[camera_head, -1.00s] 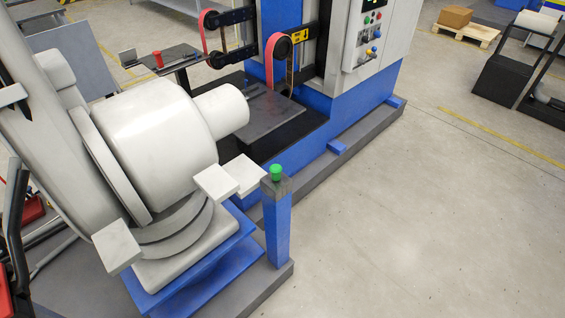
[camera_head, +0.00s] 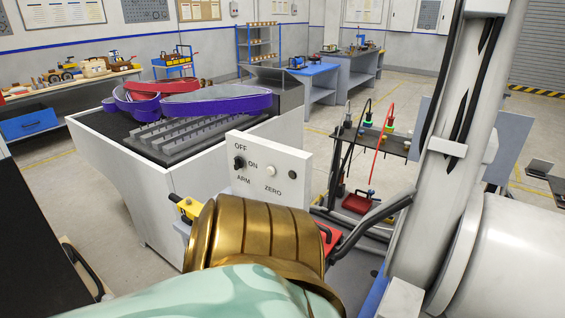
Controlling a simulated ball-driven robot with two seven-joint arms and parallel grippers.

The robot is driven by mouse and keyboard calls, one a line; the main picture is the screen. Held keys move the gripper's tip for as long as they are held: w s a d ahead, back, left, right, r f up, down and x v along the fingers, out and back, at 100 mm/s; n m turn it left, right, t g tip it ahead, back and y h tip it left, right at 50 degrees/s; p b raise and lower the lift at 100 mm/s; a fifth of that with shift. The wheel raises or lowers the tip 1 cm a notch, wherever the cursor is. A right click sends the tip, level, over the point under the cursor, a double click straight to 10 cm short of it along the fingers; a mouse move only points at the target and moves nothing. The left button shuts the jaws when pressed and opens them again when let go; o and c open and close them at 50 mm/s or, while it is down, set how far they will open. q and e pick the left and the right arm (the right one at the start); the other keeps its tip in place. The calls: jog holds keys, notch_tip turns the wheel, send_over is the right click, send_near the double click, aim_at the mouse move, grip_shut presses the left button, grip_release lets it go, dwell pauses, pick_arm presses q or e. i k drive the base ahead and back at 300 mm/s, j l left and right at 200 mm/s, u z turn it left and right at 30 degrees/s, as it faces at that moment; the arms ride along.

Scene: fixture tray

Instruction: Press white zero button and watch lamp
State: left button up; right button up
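The white zero button (camera_head: 271,171) sits on an upright white control panel (camera_head: 300,160), above the label ZERO. A small dark round spot (camera_head: 292,174) to the right of the button looks like the lamp and shows no light. A black switch (camera_head: 239,163) labelled ARM, with OFF and ON marks, is at the panel's left. Nothing is seen touching the button. I make out neither of my grippers. A gold and mint-green rounded shape fills the lower middle in front of the panel and hides what is behind it.
A white machine (camera_head: 120,180) with a ribbed bed and purple and red rings stands behind the panel. At right are a small dark table (camera_head: 385,142) with coloured leads and a large pale grey machine (camera_head: 495,250). Open floor (camera_head: 50,180) shows at left.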

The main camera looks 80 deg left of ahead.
aim_at(271, 171)
jog(key=u, duration=2.9)
